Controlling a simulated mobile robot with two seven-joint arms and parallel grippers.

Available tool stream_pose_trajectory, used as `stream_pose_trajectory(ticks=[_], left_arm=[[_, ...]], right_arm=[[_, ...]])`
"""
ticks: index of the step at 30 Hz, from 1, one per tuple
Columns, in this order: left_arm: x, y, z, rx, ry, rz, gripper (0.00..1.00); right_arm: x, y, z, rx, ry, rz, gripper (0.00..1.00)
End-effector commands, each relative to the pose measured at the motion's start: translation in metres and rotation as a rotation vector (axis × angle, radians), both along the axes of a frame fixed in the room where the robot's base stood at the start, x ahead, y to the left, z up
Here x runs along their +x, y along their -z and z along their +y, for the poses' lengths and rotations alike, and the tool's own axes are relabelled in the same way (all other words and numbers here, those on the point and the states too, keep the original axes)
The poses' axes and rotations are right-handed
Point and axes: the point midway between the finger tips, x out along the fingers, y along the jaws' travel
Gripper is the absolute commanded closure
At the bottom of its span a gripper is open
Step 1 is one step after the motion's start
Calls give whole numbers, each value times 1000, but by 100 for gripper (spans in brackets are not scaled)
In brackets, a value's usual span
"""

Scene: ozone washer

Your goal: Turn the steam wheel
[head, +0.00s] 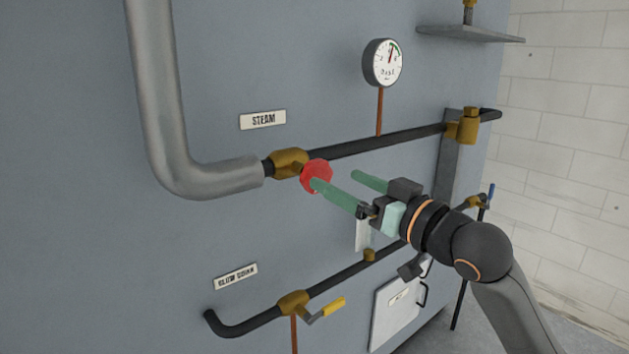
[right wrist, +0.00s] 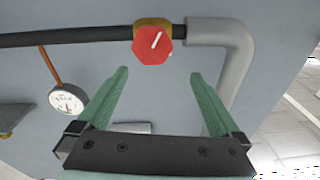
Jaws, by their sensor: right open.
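The red steam wheel (head: 316,176) sits on a brass valve (head: 289,163) on the upper black pipe, below and right of the STEAM label (head: 263,120). My right gripper (head: 341,182) is open, and its green fingers point toward the wheel. In the head view one fingertip overlaps the wheel's edge; I cannot tell there whether it touches. In the right wrist view the wheel (right wrist: 152,51) shows whole, with a white mark on its face, beyond and between the two open fingertips (right wrist: 159,75). Nothing is between the fingers. My left gripper is not in view.
A thick grey pipe (head: 160,120) bends into the valve from the left. A pressure gauge (head: 382,63) stands above the upper pipe. A lower pipe carries a yellow-handled valve (head: 325,310) near the BLOW DOWN label (head: 236,276). A shelf (head: 470,34) juts out at the upper right.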

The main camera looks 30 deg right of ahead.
Motion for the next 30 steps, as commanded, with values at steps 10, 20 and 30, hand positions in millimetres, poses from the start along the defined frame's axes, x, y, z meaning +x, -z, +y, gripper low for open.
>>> stream_pose_trajectory(ticks=[10,20,30], left_arm=[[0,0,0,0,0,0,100],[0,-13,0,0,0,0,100],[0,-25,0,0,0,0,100]], right_arm=[[-7,14,-9,-77,33,77,0],[42,12,-6,-74,33,76,0],[96,13,-2,-75,33,76,0]])
